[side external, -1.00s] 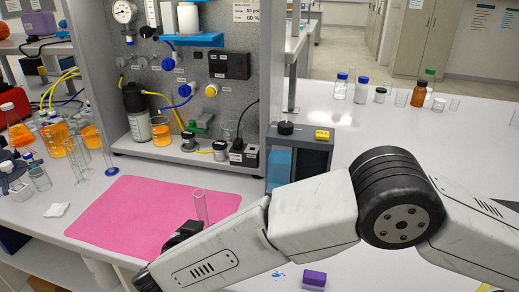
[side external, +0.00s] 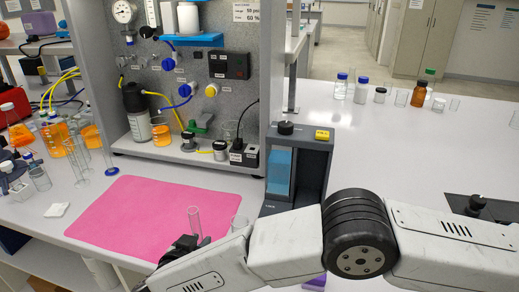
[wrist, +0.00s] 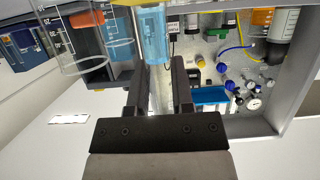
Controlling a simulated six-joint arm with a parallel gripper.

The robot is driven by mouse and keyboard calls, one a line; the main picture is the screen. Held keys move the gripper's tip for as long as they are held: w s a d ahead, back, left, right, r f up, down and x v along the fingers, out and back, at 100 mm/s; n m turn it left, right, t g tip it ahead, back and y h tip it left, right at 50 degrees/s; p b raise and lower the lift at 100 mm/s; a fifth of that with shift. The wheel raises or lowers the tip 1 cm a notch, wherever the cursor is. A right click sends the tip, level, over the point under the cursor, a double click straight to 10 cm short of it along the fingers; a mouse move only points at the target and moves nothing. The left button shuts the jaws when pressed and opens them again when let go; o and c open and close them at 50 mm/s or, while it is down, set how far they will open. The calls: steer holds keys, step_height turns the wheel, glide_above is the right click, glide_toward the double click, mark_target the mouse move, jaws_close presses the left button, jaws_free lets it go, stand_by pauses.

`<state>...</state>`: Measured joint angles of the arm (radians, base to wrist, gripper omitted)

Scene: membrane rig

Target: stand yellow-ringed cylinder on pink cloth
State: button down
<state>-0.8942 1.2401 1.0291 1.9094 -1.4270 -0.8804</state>
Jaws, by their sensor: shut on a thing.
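A clear glass cylinder (side external: 194,221) stands up out of my gripper (side external: 184,246) in the side view, close to upright. In the wrist view my gripper (wrist: 158,98) is shut on this glass cylinder (wrist: 159,84), with one dark finger on each side. No yellow ring can be made out on it; its lower part is hidden by my gripper and arm. The pink cloth (side external: 130,215) lies flat on the bench. The held cylinder overlaps the cloth's right part in the picture; its height above the cloth cannot be told.
A clear glass vessel (side external: 238,226) shows just behind my arm. The grey pump box (side external: 298,170) stands right of the cloth, the rig panel behind it. Several glass cylinders (side external: 107,160) and orange flasks stand at left. A white wipe (side external: 57,210) lies left of the cloth. The cloth's left and middle are bare.

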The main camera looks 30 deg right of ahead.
steer(key=shift+f, duration=0.2)
steer(key=shift+f, duration=0.2)
steer(key=shift+c, duration=2.4)
jaws_free()
steer(key=shift+r, duration=0.2)
steer(key=v, duration=1.2)
